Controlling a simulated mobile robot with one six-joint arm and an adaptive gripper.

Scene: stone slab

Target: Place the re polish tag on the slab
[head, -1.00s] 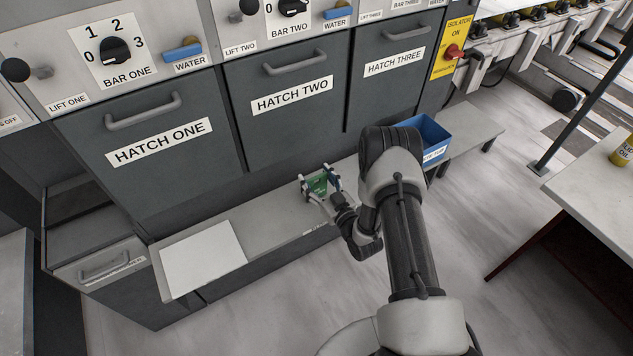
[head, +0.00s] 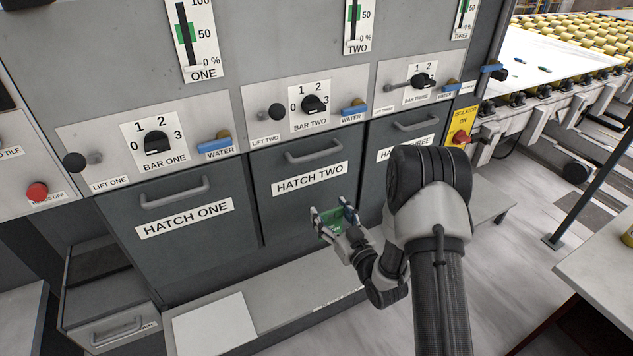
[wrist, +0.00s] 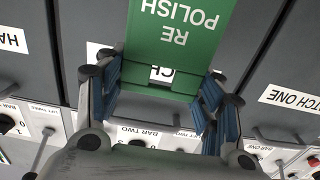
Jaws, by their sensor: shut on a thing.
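The green re polish tag (wrist: 178,35) fills the top middle of the wrist view, its white lettering upside down. My gripper (head: 330,220) is shut on the tag, with a blue-padded finger at each side of it in the wrist view (wrist: 160,85). In the head view the tag (head: 331,229) is held up in front of the hatch two door, above the low ledge. A white slab (head: 565,72) lies on the roller conveyor at the upper right, with small marks or pieces on it.
The machine front has hatch doors with handles (head: 313,152), knobs and blue water levers close to my gripper. A grey ledge (head: 290,288) runs below, with a white sheet (head: 215,326) on it. A pale table (head: 610,255) stands at the right.

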